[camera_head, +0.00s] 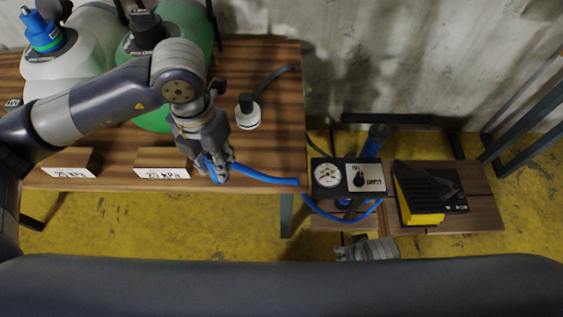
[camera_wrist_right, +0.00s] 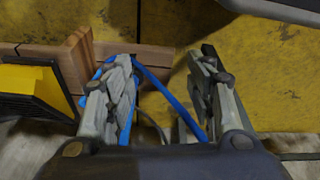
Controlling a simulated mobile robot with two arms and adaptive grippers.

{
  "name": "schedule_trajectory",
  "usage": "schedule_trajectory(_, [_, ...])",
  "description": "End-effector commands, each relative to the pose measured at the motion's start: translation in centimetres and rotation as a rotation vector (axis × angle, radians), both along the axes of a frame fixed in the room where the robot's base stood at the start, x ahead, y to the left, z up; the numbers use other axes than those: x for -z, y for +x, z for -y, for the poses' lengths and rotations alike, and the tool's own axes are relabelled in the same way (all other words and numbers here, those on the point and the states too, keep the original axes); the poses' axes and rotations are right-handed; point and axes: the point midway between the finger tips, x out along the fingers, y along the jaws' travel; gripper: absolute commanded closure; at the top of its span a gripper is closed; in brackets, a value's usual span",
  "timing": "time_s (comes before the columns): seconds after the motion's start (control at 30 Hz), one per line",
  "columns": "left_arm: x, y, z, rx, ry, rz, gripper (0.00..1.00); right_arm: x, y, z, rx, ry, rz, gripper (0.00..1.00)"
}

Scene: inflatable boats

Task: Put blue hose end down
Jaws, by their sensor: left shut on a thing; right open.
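The blue hose (camera_head: 265,177) runs along the front edge of the wooden table and down to the gauge box (camera_head: 347,178) on the lower bench. My left gripper (camera_head: 218,170) is shut on the blue hose end, over the table's front edge; the fingers hide much of the end. My right gripper shows at the bottom of the head view (camera_head: 366,250), near the lower bench's front. In the right wrist view, the right gripper (camera_wrist_right: 165,82) is open, and the blue hose (camera_wrist_right: 168,92) passes between its fingers and behind the left one.
Two pressure signs (camera_head: 163,174) stand along the front edge. A white-based piece with a black hose (camera_head: 247,112) is at the right. A yellow and black device (camera_head: 420,205) sits on the lower bench.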

Motion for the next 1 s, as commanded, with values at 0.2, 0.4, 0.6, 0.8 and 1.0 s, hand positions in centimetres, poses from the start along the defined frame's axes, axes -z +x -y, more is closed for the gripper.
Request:
schedule_trajectory(0.2, [1.2, 0.3, 0.7, -0.126, -0.005, -0.002, 1.00, -0.3, 0.3, 0.0, 0.001, 0.000, 0.006, 0.50])
schedule_trajectory(0.4, [1.5, 2.7, 4.2, -0.132, -0.005, -0.003, 1.00, -0.3, 0.3, 0.0, 0.001, 0.000, 0.006, 0.50])
schedule_trajectory(0.6, [2.0, 5.6, 8.3, -0.131, -0.005, -0.003, 1.00, -0.5, 0.3, 0.0, 0.001, 0.001, 0.007, 0.50])
schedule_trajectory(0.8, [2.5, 8.0, 11.6, -0.131, -0.003, -0.003, 1.00, -0.9, 0.4, 0.0, 0.001, 0.001, 0.011, 0.50])
schedule_trajectory(1.0, [2.6, 9.2, 13.2, -0.131, -0.004, -0.002, 1.00, -1.1, 0.5, 0.0, 0.002, 0.000, 0.010, 0.50])
